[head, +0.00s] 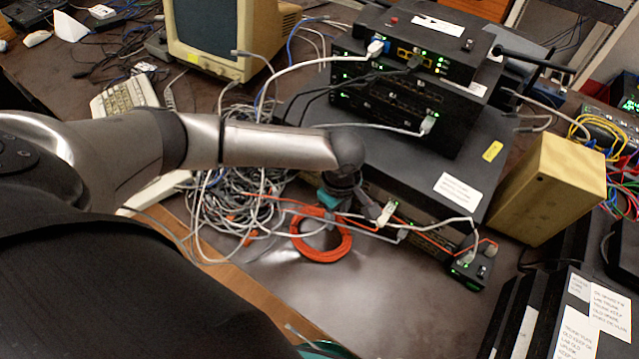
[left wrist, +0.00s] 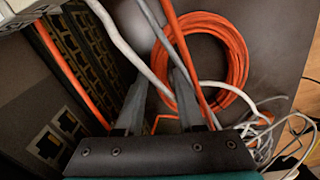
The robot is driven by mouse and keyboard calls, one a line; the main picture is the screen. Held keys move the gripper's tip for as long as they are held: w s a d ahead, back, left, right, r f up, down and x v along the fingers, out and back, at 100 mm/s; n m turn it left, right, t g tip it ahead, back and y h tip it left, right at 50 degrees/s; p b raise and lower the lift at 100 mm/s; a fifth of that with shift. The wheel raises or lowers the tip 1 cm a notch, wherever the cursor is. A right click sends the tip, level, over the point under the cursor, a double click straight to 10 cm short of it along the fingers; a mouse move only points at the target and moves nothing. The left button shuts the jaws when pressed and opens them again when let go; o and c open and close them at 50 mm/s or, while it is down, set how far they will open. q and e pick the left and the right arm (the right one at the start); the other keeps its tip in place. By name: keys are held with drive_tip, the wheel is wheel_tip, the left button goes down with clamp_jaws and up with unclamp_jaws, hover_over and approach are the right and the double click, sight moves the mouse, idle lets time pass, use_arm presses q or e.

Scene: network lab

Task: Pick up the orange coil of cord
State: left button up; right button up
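The orange coil of cord (head: 322,259) lies on the dark table, right of the cable tangle. In the left wrist view the coil (left wrist: 245,60) is a flat ring just beyond the fingertips. My left gripper (head: 336,208) is over the coil's far edge, by the front of the black equipment. Its two fingers (left wrist: 160,80) are apart in the left wrist view. White, grey and orange cables cross around and between the fingers; I cannot tell whether they touch. The coil does not appear gripped. My right gripper does not show.
A large tangle of grey cables (head: 235,205) lies left of the coil. Stacked black network boxes (head: 400,105) with plugged-in cables stand behind. A yellow box (head: 548,190) stands right. Bare table (head: 370,300) lies in front of the coil.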

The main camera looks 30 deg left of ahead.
use_arm(q)
clamp_jaws()
drive_tip(key=shift+r, duration=0.15)
idle(0.4)
